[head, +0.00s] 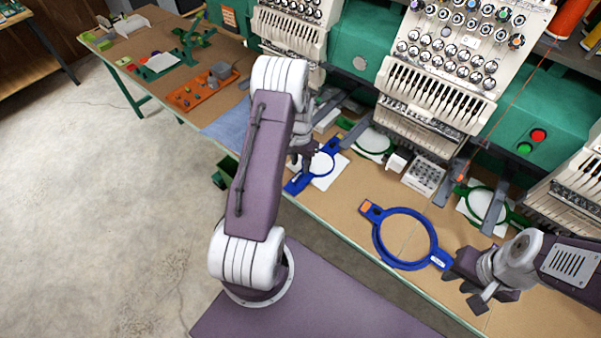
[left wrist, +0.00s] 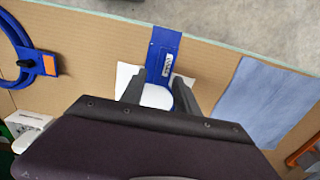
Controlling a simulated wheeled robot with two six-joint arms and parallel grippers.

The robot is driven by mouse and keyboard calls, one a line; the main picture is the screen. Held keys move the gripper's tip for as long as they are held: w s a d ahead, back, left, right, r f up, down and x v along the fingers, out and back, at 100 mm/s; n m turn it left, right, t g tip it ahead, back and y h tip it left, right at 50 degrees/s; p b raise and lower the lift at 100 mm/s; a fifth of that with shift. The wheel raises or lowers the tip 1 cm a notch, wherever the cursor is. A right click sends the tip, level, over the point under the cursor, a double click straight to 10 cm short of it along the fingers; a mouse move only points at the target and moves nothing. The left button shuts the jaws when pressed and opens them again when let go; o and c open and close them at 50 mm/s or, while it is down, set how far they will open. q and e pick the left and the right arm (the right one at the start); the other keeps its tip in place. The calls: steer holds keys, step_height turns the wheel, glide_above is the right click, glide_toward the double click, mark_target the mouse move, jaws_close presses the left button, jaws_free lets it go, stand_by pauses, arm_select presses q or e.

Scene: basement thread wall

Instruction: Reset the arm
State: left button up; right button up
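My left gripper (left wrist: 160,92) is open, its two dark fingers apart above a small blue hoop (left wrist: 165,45) with white fabric. In the head view the left gripper (head: 305,160) hangs over that small hoop (head: 297,184) on the table. I cannot tell whether the fingers touch it. My right gripper (head: 464,290) is at the lower right, beside the labelled end of the large blue hoop (head: 376,240). Its fingers look apart, with nothing seen between them. My left arm hides part of the table's front edge.
The embroidery machine (head: 432,75) stands along the back of the table. Green hoops (head: 485,204) lie under its heads, with a white box of small parts (head: 423,176) between. An orange tray (head: 203,92) and a blue cloth (head: 236,127) are left. Open floor lies in front.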

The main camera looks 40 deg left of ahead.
arm_select(q)
steer(key=shift+r, duration=0.65)
